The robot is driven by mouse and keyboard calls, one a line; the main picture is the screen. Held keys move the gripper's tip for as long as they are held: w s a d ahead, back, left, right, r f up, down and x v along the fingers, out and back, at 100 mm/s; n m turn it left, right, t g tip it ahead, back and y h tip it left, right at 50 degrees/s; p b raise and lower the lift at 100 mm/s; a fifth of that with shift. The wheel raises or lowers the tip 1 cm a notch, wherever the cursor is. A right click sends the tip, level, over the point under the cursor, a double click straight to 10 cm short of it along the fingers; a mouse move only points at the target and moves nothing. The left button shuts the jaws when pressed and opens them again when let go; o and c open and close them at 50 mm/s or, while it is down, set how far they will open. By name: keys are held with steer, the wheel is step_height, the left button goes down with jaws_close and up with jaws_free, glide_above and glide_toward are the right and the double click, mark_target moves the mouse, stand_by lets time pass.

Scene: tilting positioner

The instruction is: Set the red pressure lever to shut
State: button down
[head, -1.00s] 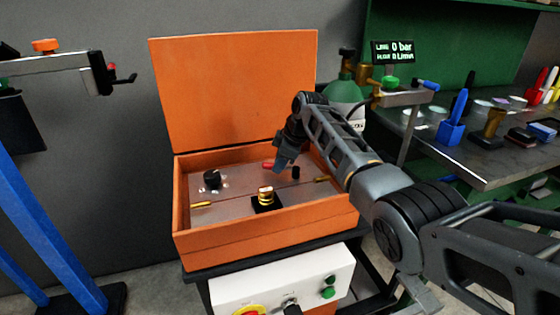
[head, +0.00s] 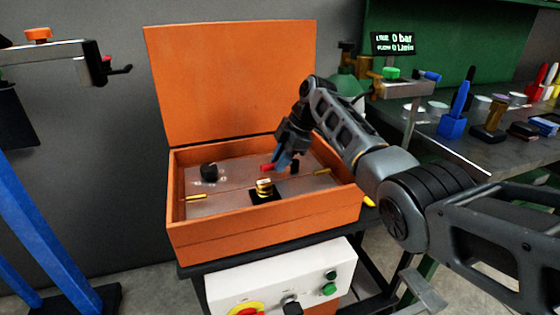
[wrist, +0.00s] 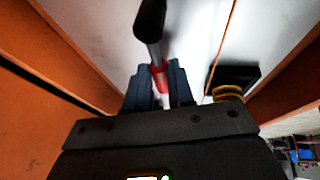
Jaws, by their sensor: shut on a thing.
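The red pressure lever (head: 266,168) is on the grey panel inside the orange box, toward its back. My gripper (head: 279,163) reaches down over the box's back right and is shut on the lever. In the wrist view the red lever (wrist: 160,76) lies between the two blue-grey fingers of my gripper (wrist: 159,84). A black cylindrical part (wrist: 150,20) shows just beyond it. The lever's pivot and any markings around it are hard to make out. The display (head: 394,44) reads 0 bar.
The orange box (head: 265,240) has its lid (head: 232,88) raised behind the panel. A white control box (head: 280,280) is below, and a cluttered bench (head: 480,165) is at right.

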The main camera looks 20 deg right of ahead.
stand_by(0.3)
steer(key=c, duration=1)
jaws_free()
steer(key=shift+o, duration=0.2)
steer(key=v, duration=0.7)
steer(key=shift+r, duration=0.4)
steer(key=shift+d, duration=0.15)
